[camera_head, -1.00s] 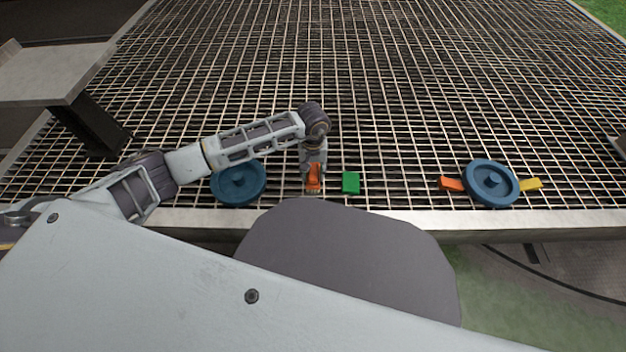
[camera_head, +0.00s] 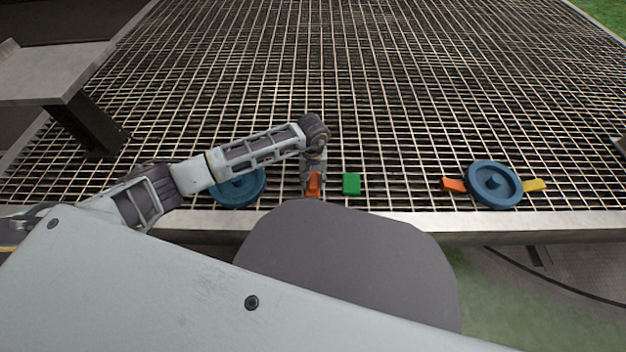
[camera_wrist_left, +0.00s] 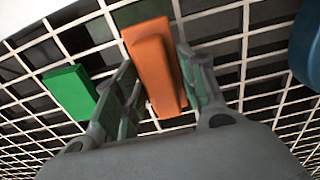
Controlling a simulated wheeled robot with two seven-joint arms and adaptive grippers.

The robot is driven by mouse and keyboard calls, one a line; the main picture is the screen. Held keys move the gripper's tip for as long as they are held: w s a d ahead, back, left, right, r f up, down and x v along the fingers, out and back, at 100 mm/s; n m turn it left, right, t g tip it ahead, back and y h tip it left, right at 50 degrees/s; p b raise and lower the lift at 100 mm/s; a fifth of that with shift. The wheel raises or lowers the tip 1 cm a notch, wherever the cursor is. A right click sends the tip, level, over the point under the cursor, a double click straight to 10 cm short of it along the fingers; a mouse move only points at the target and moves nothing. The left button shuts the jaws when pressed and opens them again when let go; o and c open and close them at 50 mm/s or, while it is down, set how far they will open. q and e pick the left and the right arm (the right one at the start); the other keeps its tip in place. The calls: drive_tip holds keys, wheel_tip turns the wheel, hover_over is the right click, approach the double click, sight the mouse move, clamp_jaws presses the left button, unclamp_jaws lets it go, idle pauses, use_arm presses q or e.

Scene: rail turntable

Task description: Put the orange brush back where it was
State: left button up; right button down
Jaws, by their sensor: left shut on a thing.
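The orange brush (camera_head: 314,184) is a small orange block at the front of the metal grating, left of a green block (camera_head: 351,184). My left gripper (camera_head: 314,189) reaches down over it and is shut on it. In the left wrist view the brush (camera_wrist_left: 152,62) stands between the two fingers, tilted in the picture. Whether its underside touches the grating is unclear. My right gripper is not in view.
A blue wheel (camera_head: 238,190) lies left of the gripper, partly under my arm. Another blue wheel (camera_head: 494,184) lies at right, between an orange piece (camera_head: 453,185) and a yellow piece (camera_head: 535,185). The grating's front edge (camera_head: 520,222) is near. The grating behind is clear.

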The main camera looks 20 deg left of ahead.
sight(313, 178)
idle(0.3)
use_arm(q)
drive_tip(key=o, duration=0.9)
drive_tip(key=shift+r, duration=0.1)
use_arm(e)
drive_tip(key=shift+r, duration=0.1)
use_arm(q)
wheel_tip(313, 178, up, 12)
drive_tip(key=p, duration=0.4)
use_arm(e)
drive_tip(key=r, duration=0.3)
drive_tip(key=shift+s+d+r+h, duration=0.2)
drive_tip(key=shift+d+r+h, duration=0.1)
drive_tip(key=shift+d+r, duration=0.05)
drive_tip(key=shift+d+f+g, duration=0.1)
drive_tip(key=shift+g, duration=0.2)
